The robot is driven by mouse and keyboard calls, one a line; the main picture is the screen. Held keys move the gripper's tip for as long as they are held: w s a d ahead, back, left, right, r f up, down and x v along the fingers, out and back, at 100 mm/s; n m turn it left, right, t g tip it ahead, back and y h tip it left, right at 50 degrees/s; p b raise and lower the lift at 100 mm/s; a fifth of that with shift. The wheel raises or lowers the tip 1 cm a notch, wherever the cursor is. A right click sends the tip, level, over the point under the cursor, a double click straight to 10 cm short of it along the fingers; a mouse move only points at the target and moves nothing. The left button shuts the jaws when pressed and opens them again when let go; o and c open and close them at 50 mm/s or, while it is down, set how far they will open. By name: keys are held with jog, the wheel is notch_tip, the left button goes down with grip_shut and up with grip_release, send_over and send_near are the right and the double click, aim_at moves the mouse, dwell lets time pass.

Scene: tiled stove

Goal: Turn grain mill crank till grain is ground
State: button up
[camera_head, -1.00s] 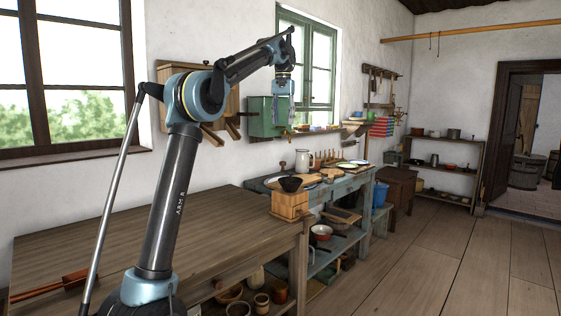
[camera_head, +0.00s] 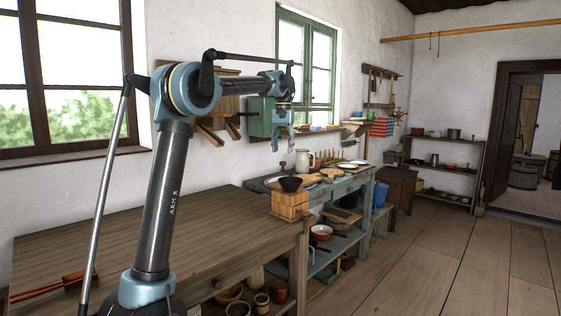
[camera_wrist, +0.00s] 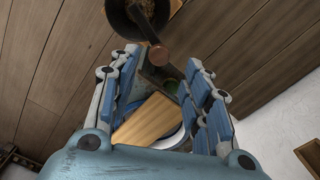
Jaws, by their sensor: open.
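In the wrist view the hopper (camera_wrist: 128,20) is cut by the top edge and holds brownish grain. The crank's reddish-brown knob (camera_wrist: 158,54) shows between my fingertips, its arm reaching up over the hopper. My gripper (camera_head: 289,145) is open, pointing down, above the mill and the small dark knob (camera_head: 283,164). In the wrist view my gripper (camera_wrist: 163,65) has a finger on each side of the knob, without clear contact.
A wooden table (camera_head: 130,235) fills the near left. The blue-grey bench (camera_head: 352,183) holds a white jug (camera_head: 303,161), plates and boards. A green box (camera_head: 262,118) hangs on the wall behind my gripper. The floor at right is clear.

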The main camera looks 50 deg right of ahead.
jog(key=shift+f, duration=2.8)
grip_shut()
